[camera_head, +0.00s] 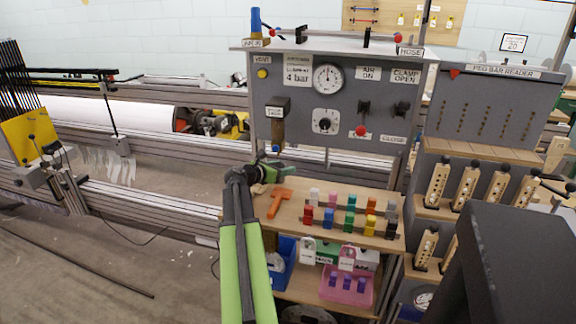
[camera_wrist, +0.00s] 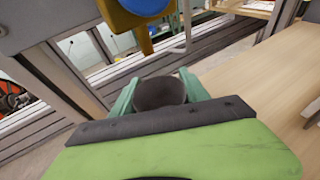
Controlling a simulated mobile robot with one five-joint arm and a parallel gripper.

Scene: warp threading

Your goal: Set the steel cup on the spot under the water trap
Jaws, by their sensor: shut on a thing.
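The steel cup (camera_wrist: 160,93) is a dark grey cup held between the two green fingers of my gripper (camera_wrist: 158,98) in the wrist view. The water trap (camera_wrist: 147,6), with a blue part and a yellow part, hangs above and beyond the cup at the top of that view. In the head view the water trap (camera_head: 277,132) hangs from the left part of the grey panel. My gripper (camera_head: 268,170) is just below it there, and the cup is hard to make out. The spot under the trap cannot be made out.
A wooden shelf (camera_head: 330,220) carries coloured blocks and an orange tool (camera_head: 279,198), right of my gripper. Its bare wood (camera_wrist: 265,85) fills the right of the wrist view. Metal rails (camera_head: 150,200) run on the left. A blue bin (camera_head: 282,262) and a pink bin (camera_head: 345,288) stand below.

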